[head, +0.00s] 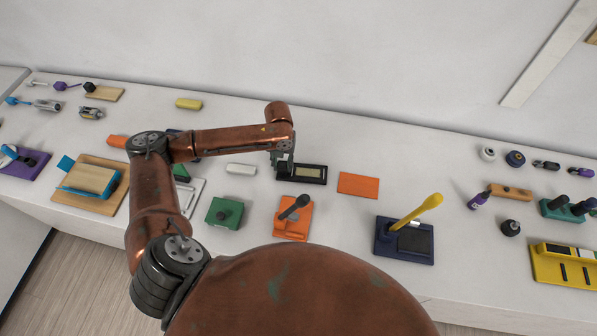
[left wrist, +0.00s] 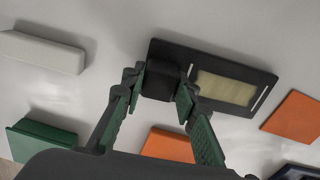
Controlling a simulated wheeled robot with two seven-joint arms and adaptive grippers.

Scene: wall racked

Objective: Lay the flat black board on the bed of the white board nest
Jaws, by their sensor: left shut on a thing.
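The flat black board (head: 313,174) has a cream rectangle on its face and a raised black block at its left end. It also shows in the left wrist view (left wrist: 262,82). My left gripper (head: 284,163) is shut on that block, with its green-padded fingers (left wrist: 160,88) on either side. I cannot tell whether the board touches the table. A white frame-like piece (head: 198,188), which looks like the white board nest, lies to the left, partly hidden behind my arm. My right gripper is not in view.
A white block (head: 241,169) lies between the frame and the board. An orange plate (head: 358,185) lies right of the board. A green block (head: 224,213), an orange lever stand (head: 291,226) and a navy stand with a yellow handle (head: 404,253) stand nearer. A wall rises behind.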

